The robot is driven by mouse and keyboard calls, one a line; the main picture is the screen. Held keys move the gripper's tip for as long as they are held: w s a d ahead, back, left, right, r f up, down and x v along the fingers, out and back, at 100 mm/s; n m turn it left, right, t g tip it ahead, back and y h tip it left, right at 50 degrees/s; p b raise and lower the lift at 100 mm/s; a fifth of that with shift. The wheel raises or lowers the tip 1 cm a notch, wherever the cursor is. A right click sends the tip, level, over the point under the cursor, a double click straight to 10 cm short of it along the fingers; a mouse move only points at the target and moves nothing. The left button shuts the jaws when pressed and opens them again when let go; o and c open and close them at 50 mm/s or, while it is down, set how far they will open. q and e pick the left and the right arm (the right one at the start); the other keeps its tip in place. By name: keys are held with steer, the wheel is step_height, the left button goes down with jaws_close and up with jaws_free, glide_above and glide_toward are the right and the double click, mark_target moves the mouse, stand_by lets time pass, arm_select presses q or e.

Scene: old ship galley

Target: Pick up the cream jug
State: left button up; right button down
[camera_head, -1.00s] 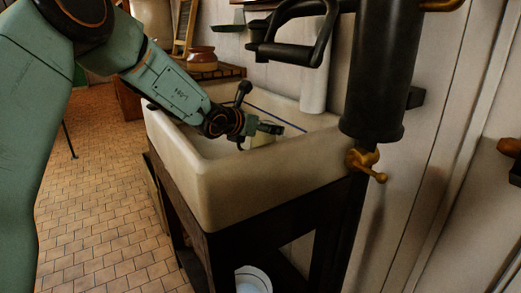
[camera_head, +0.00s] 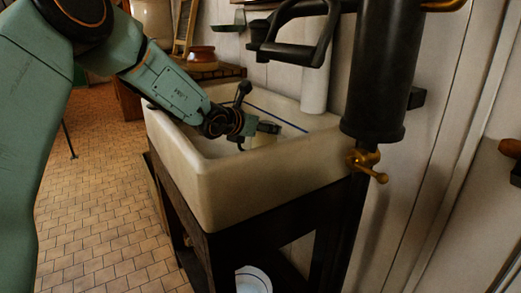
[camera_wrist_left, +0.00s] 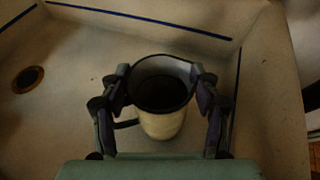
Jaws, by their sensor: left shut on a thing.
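The cream jug (camera_wrist_left: 161,122) stands in the sink in the left wrist view, its dark open mouth facing the camera and a dark handle on its left side. My left gripper (camera_wrist_left: 162,90) has one finger on each side of the jug near its rim and is shut on it. In the head view my left gripper (camera_head: 264,129) reaches down into the sink (camera_head: 240,190). The jug (camera_head: 262,141) shows there only as a small pale patch below the fingers, mostly hidden by the gripper and the sink's front wall. My right gripper is not in view.
The sink walls stand close around the gripper. A drain hole (camera_wrist_left: 27,79) lies to the left in the wrist view. A black pump (camera_head: 375,80) with a brass tap (camera_head: 367,165) stands at the sink's right. A brown pot (camera_head: 202,57) sits behind.

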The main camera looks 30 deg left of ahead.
arm_select(q)
steer(key=shift+r, duration=0.15)
jaws_close()
steer(key=shift+w, duration=0.1)
steer(key=shift+r, duration=0.1)
